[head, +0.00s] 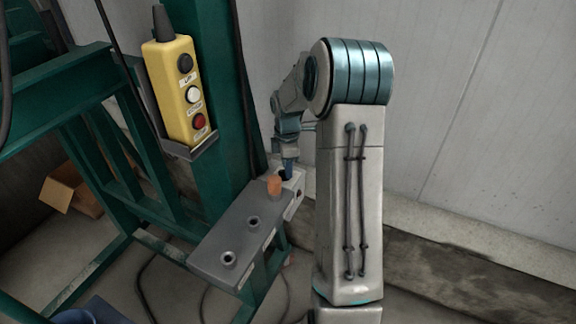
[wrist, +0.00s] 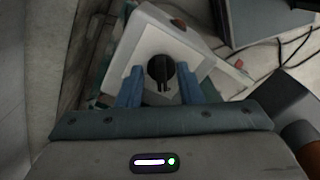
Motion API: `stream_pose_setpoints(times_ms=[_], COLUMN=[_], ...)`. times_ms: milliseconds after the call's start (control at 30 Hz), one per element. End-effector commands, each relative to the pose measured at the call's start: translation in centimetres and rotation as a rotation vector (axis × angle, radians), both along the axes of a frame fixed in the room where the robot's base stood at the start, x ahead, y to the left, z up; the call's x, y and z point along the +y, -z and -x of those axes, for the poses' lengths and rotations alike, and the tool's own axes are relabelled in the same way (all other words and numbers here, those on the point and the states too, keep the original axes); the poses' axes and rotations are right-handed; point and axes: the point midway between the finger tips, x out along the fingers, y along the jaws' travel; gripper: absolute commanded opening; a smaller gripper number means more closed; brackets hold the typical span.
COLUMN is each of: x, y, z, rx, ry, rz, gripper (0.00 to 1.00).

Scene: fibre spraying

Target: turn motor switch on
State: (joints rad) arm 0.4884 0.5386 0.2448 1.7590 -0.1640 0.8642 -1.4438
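The motor switch is a black round knob (wrist: 162,72) on a pale box (wrist: 150,40), with its raised grip bar running roughly up and down in the wrist view. My gripper (wrist: 161,88) has its two blue fingers apart, one on each side of the knob. A gap shows between each finger and the knob, so it is not gripped. In the head view my gripper (head: 288,172) reaches down to the pale box (head: 294,192) at the end of the grey shelf. The knob is hidden there.
A grey shelf (head: 232,246) with two holes and an orange cylinder (head: 274,186) lies beside the box. A yellow control pendant (head: 174,92) hangs on the green frame (head: 215,110). A pale wall (head: 470,120) stands behind my arm. Cables lie on the floor.

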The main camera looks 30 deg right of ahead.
Motion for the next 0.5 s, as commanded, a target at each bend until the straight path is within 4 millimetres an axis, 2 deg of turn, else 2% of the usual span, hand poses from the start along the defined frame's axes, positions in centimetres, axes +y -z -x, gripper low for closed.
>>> stream_pose_setpoints(times_ms=[367,467,500], x=[-0.01,-0.01,-0.01], y=[0.57,0.56,0.56], z=[0.0,0.01,0.0], rx=[-0.001,-0.001,-0.001], ry=[0.0,0.0,0.0], rz=[0.0,0.0,0.0], gripper=[0.33,0.05,0.0])
